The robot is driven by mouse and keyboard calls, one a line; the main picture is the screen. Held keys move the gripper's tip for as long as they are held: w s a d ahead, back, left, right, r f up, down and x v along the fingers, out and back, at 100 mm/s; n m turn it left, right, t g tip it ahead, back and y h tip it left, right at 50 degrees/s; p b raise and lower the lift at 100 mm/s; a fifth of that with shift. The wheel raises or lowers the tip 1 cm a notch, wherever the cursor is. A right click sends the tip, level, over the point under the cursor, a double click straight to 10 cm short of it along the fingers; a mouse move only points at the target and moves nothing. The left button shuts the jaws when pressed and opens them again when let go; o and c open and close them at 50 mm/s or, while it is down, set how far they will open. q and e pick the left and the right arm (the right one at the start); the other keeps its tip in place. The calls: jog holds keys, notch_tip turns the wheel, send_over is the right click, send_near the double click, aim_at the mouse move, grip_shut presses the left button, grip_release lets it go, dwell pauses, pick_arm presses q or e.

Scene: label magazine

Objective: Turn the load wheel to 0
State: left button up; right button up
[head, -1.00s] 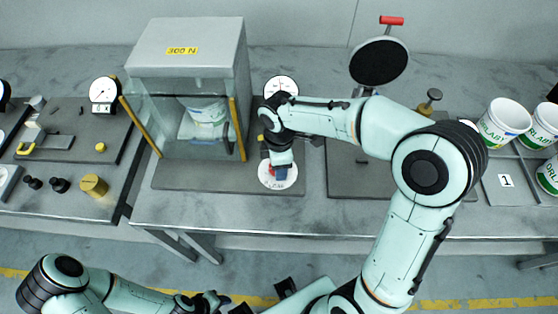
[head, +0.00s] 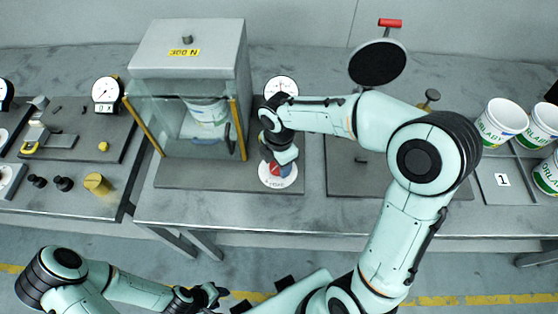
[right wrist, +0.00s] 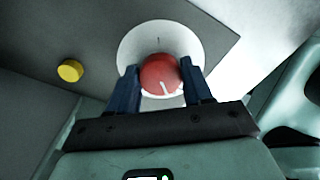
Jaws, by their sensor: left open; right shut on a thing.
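The load wheel is a red round knob (right wrist: 160,76) with a white pointer line, set on a white dial plate (right wrist: 190,44). In the right wrist view the white line points down, slightly right, toward my gripper. My right gripper (right wrist: 161,82) has its blue fingers on both sides of the knob and is shut on it. In the head view the dial plate (head: 278,181) shows at the front of the grey base; my right gripper (head: 280,164) partly covers the knob. The dial's figures are too small to read. My left gripper (head: 216,292) is open and empty, low in front of the table.
A grey-topped glass cabinet (head: 187,48) labelled 300 N holds a white tub (head: 207,115), left of the dial. A round gauge (head: 281,86) stands behind my right wrist. A yellow button (right wrist: 70,70) lies left of the knob. White tubs (head: 500,119) stand at right.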

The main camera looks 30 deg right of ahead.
jog(key=o, duration=1)
jog(key=shift+o, duration=0.2)
pick_arm(q)
jog(key=shift+w+r+p, duration=0.8)
jog(key=shift+w+r, duration=0.15)
jog(key=shift+r, duration=0.15)
pick_arm(e)
notch_tip(320, 180, up, 14)
jog(key=shift+f, duration=0.25)
